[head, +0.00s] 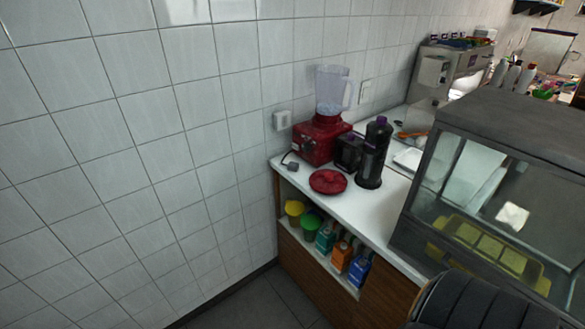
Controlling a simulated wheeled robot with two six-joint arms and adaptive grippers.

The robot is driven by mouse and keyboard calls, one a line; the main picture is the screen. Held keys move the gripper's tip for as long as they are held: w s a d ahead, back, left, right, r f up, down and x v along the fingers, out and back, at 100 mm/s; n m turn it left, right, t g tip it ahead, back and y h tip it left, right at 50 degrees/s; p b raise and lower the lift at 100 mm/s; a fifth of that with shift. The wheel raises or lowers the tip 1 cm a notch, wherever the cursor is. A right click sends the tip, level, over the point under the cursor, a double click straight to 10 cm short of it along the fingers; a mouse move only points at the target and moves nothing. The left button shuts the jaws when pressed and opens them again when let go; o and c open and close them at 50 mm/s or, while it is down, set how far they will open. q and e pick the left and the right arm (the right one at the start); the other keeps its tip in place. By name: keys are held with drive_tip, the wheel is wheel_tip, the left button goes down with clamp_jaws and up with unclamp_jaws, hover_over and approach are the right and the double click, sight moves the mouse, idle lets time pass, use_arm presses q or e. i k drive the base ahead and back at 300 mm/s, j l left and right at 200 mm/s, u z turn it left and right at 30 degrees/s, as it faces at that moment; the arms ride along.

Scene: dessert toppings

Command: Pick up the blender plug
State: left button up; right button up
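The blender plug (292,167) is a small dark grey piece lying on the white counter near its left end, with a short dark cord curving beside it. The blender has a red base (316,143) and a clear jar (331,92) with a handle, and it stands against the tiled wall behind the plug. A white wall socket (282,121) is on the wall just left of the blender. Neither of my grippers is in view, so nothing is seen touching the plug.
A round red lid (328,181) lies right of the plug on the counter (365,205). A dark bottle-shaped appliance (373,155) stands further right. A glass display case (500,190) blocks the right side. Floor (270,301) shows at the bottom.

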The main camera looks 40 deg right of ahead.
sight(294, 166)
drive_tip(key=i+z, duration=0.15)
drive_tip(key=z, duration=0.35)
drive_tip(key=i+j+z, duration=0.15)
drive_tip(key=z, duration=0.3)
drive_tip(key=i+j+z, duration=0.1)
drive_tip(key=z, duration=0.4)
drive_tip(key=i+j+z, duration=0.1)
drive_tip(key=j, duration=0.25)
drive_tip(key=i+j, duration=0.15)
drive_tip(key=j, duration=0.25)
drive_tip(key=i+j+z, duration=0.15)
drive_tip(key=j, duration=0.2)
drive_tip(key=i+j+z, duration=0.1)
drive_tip(key=j, duration=0.3)
drive_tip(key=i+j, duration=0.1)
drive_tip(key=j, duration=0.3)
drive_tip(key=i+l+z, duration=0.05)
